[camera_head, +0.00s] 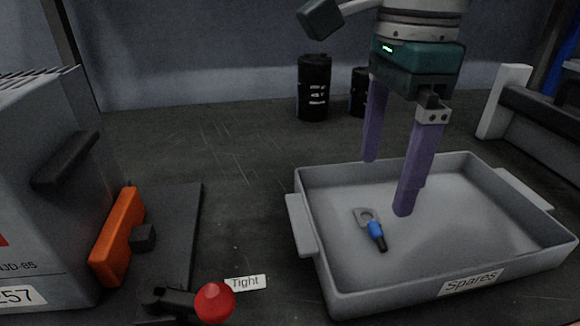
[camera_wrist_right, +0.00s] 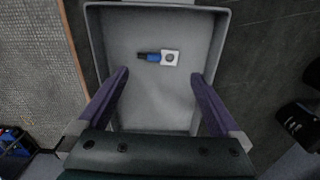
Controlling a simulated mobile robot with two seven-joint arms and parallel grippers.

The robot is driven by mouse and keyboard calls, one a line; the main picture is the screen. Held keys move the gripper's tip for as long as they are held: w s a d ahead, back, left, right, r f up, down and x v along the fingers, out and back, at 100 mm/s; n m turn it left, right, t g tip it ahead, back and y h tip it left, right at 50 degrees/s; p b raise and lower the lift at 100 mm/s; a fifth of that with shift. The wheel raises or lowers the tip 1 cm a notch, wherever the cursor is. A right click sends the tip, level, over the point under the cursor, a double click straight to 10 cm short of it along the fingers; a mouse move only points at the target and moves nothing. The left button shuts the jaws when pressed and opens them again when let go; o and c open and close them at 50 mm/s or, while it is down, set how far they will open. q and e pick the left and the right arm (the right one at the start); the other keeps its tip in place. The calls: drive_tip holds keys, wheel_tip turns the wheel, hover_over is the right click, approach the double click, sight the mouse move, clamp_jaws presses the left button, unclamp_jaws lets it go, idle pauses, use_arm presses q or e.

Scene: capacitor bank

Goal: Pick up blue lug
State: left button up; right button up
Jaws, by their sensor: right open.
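The blue lug (camera_head: 375,229) lies flat in the grey tray labelled "Spares" (camera_head: 472,281), toward the tray's left side in the head view. It has a grey flat ring end, a blue sleeve and a dark tip. In the right wrist view the blue lug (camera_wrist_right: 157,57) lies ahead of the fingers, between their lines. My right gripper (camera_head: 388,186) is open and empty, with purple fingers pointing down at the tray. In the right wrist view its fingertips (camera_wrist_right: 160,74) are wide apart, not touching the lug. My left gripper is not seen.
A grey cabinet (camera_head: 50,190) with an orange part (camera_head: 117,237) stands at left. A red knob (camera_head: 214,301) and a "Tight" label (camera_head: 246,283) are near the front. Dark barrels (camera_head: 314,88) stand behind. The tray walls surround the lug; its floor is otherwise clear.

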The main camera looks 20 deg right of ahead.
sight(370, 223)
drive_tip(key=f, duration=0.2)
drive_tip(key=f+b, duration=0.1)
drive_tip(key=f, duration=0.3)
drive_tip(key=shift+s+a+f, duration=0.15)
drive_tip(key=shift+a+f, duration=0.15)
drive_tip(key=shift+f, duration=0.05)
drive_tip(key=shift+c, duration=0.2)
drive_tip(key=shift+c, duration=0.8)
drive_tip(key=c, duration=0.9)
drive_tip(key=shift+r, duration=0.15)
